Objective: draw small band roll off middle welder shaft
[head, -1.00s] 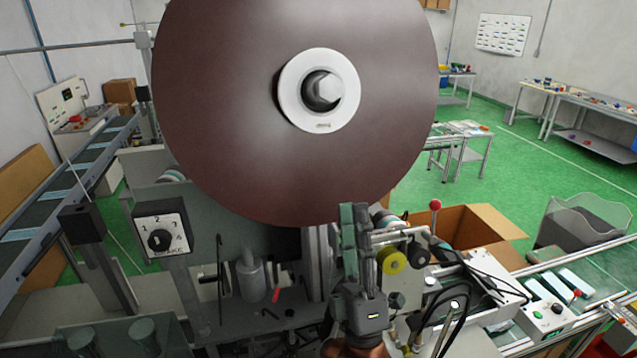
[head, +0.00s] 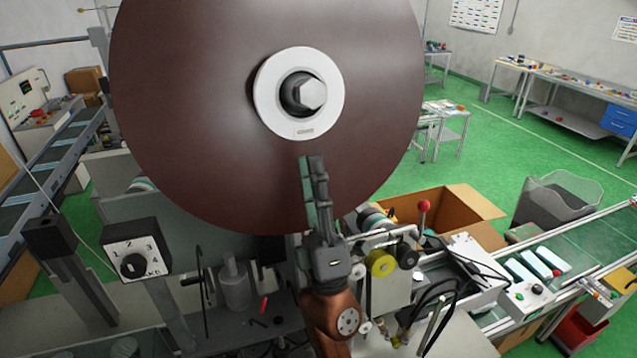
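A large brown disc-shaped roll (head: 200,90) with a white hub (head: 265,97) fills the upper middle of the head view. A hexagonal shaft end (head: 313,95) sticks out of the hub. A small yellow roll (head: 381,263) and a black round part (head: 407,256) sit on the machine at its lower right. Pale, banded rolls (head: 374,221) show partly behind them. I cannot tell which is the small band roll; the middle welder shaft is not clearly seen. My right gripper (head: 313,168) points up in front of the brown roll's lower part, fingers close together; its opening is unclear. My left gripper is out of view.
A control box with a numbered dial (head: 137,250) stands at left. A red-knobbed lever (head: 424,206), an open cardboard box (head: 455,210) and a conveyor with pale packs (head: 540,262) are at right. Black cables (head: 440,315) loop beside my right arm. Green floor beyond is mostly clear.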

